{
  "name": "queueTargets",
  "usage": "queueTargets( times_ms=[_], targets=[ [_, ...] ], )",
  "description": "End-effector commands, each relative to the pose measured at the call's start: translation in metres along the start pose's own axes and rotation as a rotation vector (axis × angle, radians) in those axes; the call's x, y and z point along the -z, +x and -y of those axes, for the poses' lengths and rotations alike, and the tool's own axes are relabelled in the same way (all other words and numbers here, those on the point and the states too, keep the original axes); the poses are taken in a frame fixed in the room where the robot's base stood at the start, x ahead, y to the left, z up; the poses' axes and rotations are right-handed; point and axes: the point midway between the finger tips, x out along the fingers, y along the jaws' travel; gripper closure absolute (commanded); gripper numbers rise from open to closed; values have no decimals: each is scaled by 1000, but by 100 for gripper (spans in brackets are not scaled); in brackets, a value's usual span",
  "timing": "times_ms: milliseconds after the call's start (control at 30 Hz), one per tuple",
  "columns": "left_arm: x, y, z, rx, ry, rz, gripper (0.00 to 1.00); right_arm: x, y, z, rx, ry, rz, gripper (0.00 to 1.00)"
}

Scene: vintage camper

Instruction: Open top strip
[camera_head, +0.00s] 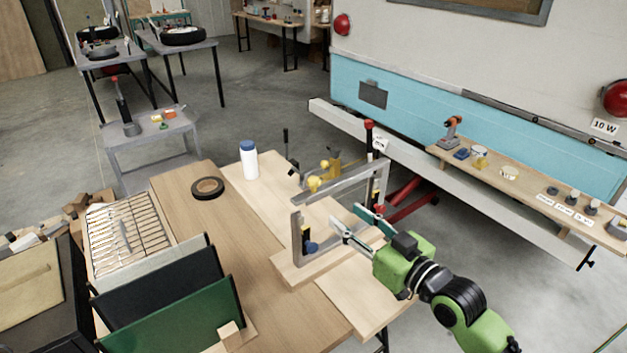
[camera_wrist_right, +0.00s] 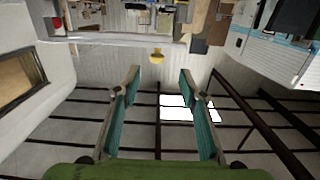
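A grey metal frame stands on a wooden block (camera_head: 290,268) on the workbench. My right gripper (camera_head: 348,218) is just in front of the frame, below the top strip. In the right wrist view its fingers (camera_wrist_right: 160,85) are spread with nothing between them. A yellow knob (camera_wrist_right: 157,55) and a pale bar (camera_wrist_right: 115,39) show beyond the fingertips. My left gripper is not in view.
On the workbench (camera_head: 185,225) are a white bottle (camera_head: 249,162), a black tape roll (camera_head: 207,187), a wire rack (camera_head: 125,235) and a green panel (camera_head: 185,320). The camper's wooden shelf (camera_head: 510,190) with a drill (camera_head: 451,130) is to the right.

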Motion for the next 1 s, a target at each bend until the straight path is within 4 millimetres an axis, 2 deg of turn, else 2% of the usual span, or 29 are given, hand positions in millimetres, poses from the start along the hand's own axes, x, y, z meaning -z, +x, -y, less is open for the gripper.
queueTargets(
  times_ms=[100, 267, 700, 800, 1000],
  targets=[
    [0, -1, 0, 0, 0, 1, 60, 16, 6, -7, 3, -4, -45, 62],
    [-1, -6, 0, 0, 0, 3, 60, 20, 22, -7, 3, -1, -52, 62],
    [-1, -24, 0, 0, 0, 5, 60, 24, 109, -6, 3, -2, -49, 62],
    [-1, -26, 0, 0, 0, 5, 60, 23, 123, -6, 3, -3, -48, 62],
    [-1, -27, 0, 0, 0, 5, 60, 23, 139, -6, 3, -3, -48, 62]
  ],
)
